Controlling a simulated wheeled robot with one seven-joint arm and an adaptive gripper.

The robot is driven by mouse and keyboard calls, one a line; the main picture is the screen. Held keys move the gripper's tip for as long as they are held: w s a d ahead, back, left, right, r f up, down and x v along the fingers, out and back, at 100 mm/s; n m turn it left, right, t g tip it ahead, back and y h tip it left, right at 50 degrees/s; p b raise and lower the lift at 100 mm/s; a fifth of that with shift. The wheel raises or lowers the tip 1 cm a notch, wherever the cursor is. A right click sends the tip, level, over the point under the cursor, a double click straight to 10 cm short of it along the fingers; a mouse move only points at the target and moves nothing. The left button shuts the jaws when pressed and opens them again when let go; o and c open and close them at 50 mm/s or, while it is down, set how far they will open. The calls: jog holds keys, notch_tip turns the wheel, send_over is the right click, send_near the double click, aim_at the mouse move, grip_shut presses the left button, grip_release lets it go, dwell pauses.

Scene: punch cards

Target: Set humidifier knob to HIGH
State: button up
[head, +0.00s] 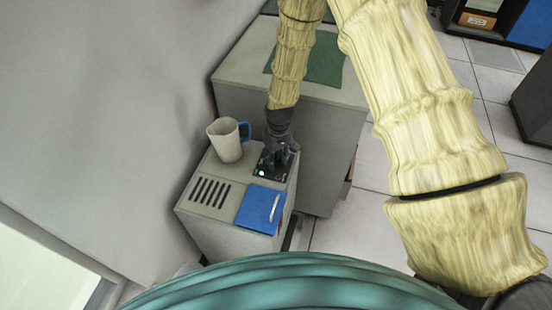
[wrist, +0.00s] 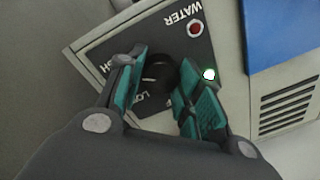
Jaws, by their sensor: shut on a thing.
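The humidifier (head: 190,205) is a grey box against the wall, with a dark control panel (wrist: 195,52) on its top. The dark round knob (wrist: 158,72) sits on this panel, between the teal finger pads of my gripper (wrist: 157,82). My gripper (head: 273,157) is shut on the knob from above. A label starting "LO" shows beside the knob, and another label is partly hidden by the left finger. The knob's pointer is not clear. A red indicator (wrist: 195,28) by the word WATER and a bright white-green light (wrist: 209,74) are also on the panel.
A light mug (head: 225,142) with a blue handle stands on the humidifier beside my gripper. A blue panel with a handle (head: 260,209) and a slotted vent (head: 210,192) are nearer. A grey cabinet (head: 240,72) with a green mat (head: 322,60) stands behind. Open floor lies right.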

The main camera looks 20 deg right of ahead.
aim_at(278, 159)
jog(key=o, duration=1.1)
jog(key=shift+c, duration=0.2)
jog(key=shift+r, duration=0.1)
notch_tip(278, 159, up, 12)
jog(key=shift+d, duration=0.4)
jog(key=shift+w, duration=0.1)
